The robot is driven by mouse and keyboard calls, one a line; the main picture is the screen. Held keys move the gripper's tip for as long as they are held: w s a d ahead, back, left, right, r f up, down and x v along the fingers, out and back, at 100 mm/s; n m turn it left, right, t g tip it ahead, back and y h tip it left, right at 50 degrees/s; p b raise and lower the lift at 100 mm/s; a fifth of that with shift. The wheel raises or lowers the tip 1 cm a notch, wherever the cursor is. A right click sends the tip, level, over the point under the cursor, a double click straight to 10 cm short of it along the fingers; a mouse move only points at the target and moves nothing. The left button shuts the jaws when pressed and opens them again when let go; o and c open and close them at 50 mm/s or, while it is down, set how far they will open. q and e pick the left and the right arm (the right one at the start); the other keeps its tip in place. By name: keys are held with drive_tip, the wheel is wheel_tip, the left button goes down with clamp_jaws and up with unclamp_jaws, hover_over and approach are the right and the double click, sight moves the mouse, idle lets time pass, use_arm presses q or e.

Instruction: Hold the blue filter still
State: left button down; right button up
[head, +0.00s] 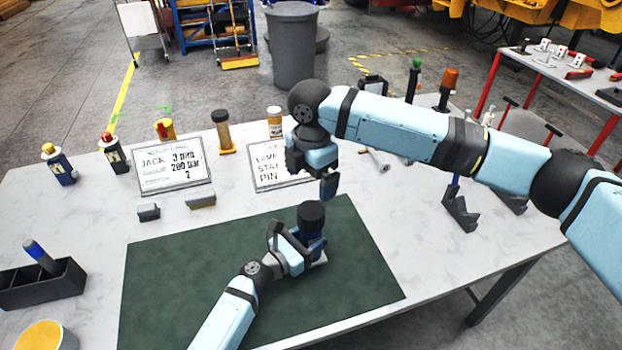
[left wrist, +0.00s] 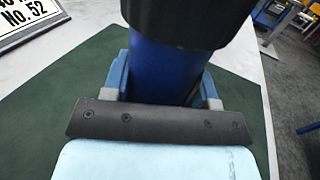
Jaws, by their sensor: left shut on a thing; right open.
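The blue filter (head: 314,240) has a wide black cap and stands upright on the dark green mat (head: 180,285). My left gripper (head: 297,251) is shut on the filter's blue body, below the cap. In the left wrist view the filter (left wrist: 165,72) fills the space between the fingers of my left gripper (left wrist: 163,85), and its cap cuts off the top. My right gripper (head: 328,186) is open and empty. It hangs just above and behind the filter's cap, apart from it.
Two printed signs (head: 172,165) stand at the back of the white table. Several small bottles line the back edge. A dark tray (head: 40,285) lies at the left. A dark bracket (head: 460,208) stands at the right. The left part of the mat is clear.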

use_arm(q)
drive_tip(key=shift+c, duration=1.6)
unclamp_jaws()
drive_tip(key=b+v, duration=0.1)
drive_tip(key=v, duration=1.2)
drive_tip(key=shift+s+a, duration=0.3)
use_arm(e)
drive_tip(key=shift+f, duration=0.7)
